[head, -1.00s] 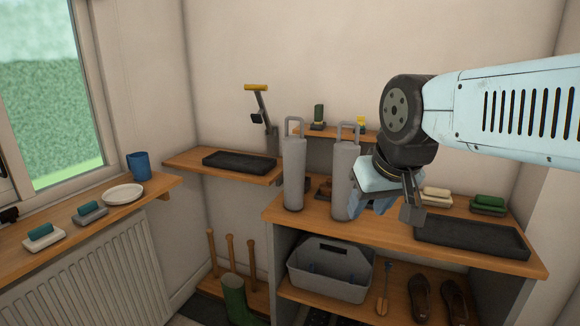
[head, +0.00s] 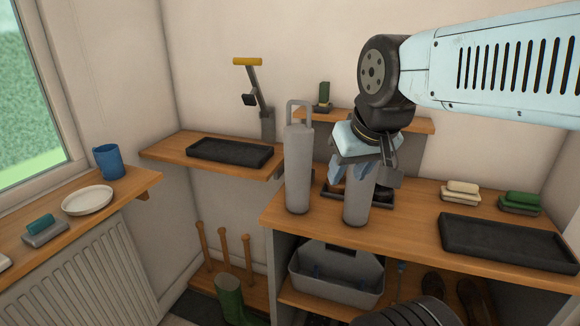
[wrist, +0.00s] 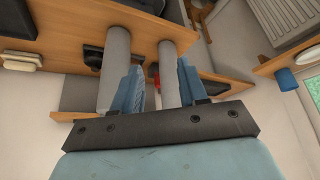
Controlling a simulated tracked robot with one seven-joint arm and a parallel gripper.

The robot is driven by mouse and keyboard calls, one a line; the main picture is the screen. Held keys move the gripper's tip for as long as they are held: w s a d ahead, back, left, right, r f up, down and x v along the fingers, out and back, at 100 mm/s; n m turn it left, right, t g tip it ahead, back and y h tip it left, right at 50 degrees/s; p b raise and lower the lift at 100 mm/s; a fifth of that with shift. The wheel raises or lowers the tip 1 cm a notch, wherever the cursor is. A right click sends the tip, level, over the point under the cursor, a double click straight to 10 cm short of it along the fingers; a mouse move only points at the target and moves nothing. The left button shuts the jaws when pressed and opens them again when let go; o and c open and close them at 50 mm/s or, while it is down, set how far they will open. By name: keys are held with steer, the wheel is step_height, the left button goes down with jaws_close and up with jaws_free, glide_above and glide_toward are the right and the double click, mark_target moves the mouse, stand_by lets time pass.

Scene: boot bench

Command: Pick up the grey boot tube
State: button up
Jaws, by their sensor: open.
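Two tall grey tubes stand upright on the wooden bench. The left tube (head: 298,170) shows fully, with a loop handle on top. The right tube (head: 359,207) shows only its lower part, its top hidden by my gripper (head: 364,172). My gripper is open, its blue fingers pointing down in front of the right tube's upper part in the head view. In the wrist view, one tube (wrist: 168,75) shows between the fingers (wrist: 160,88) and the other (wrist: 115,55) lies left of them. I cannot tell whether the fingers touch a tube.
A black tray (head: 505,242) and brushes (head: 460,192) lie right on the bench (head: 415,225). A grey caddy (head: 335,285) sits on the shelf below. A black tray (head: 230,152) lies on the left shelf. A blue mug (head: 109,162) and white plate (head: 88,200) stand on the sill.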

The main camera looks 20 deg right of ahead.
mark_target(298, 102)
steer(key=o, duration=0.3)
steer(key=shift+w+r, duration=0.3)
steer(key=o, duration=0.7)
steer(key=w+r+m, duration=0.1)
steer(key=w+r, duration=0.2)
steer(key=w+r+m, duration=0.1)
steer(key=w+r, duration=0.1)
steer(key=w, duration=0.2)
steer(key=w+r+m+g+h, duration=0.1)
steer(key=w+r, duration=0.2)
steer(key=shift+w+a+r, duration=0.2)
steer(key=shift+a+r, duration=0.15)
steer(key=shift+a, duration=0.05)
steer(key=shift+o, duration=0.4)
steer(key=w+a+r+m, duration=0.1)
steer(key=w+r+m, duration=0.1)
steer(key=w, duration=0.4)
steer(key=w+a+r+m+g+h, duration=0.1)
steer(key=w+r+m, duration=0.1)
steer(key=w+r, duration=0.2)
steer(key=w, duration=0.2)
steer(key=shift+w+a+r+h, duration=0.15)
steer(key=shift+w+a+h, duration=0.15)
steer(key=shift+a, duration=0.1)
steer(key=shift+w+x, duration=0.15)
steer(key=shift+x, duration=3.25)
steer(key=shift+w+x, duration=0.15)
steer(key=shift+x, duration=3.25)
